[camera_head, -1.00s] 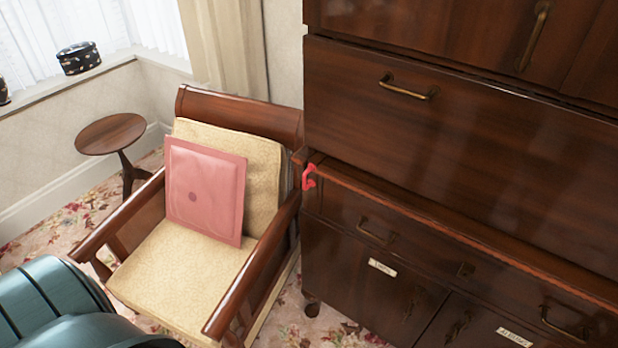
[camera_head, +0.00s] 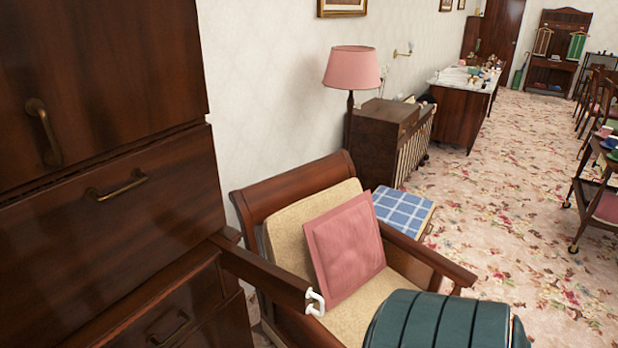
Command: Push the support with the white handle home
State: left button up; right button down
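The support (camera_head: 262,272) is a dark wooden bar. It sticks out of the bureau (camera_head: 110,200) at its right end, towards the armchair. A white handle (camera_head: 314,301) is on the bar's outer end, in front of the chair's seat and pink cushion in the picture. I cannot tell whether the bar touches the chair. A ribbed dark teal part of my own arm shows at the bottom, right of the handle. Neither of my grippers is in view.
An armchair (camera_head: 290,195) with a pink cushion (camera_head: 343,247) stands close beside the support. A floor lamp (camera_head: 351,68) and a cabinet (camera_head: 377,135) are behind it. Patterned carpet (camera_head: 490,210) is open to the right, up to a trolley (camera_head: 597,190).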

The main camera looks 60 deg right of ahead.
aim_at(296, 292)
jog(key=z, duration=1.9)
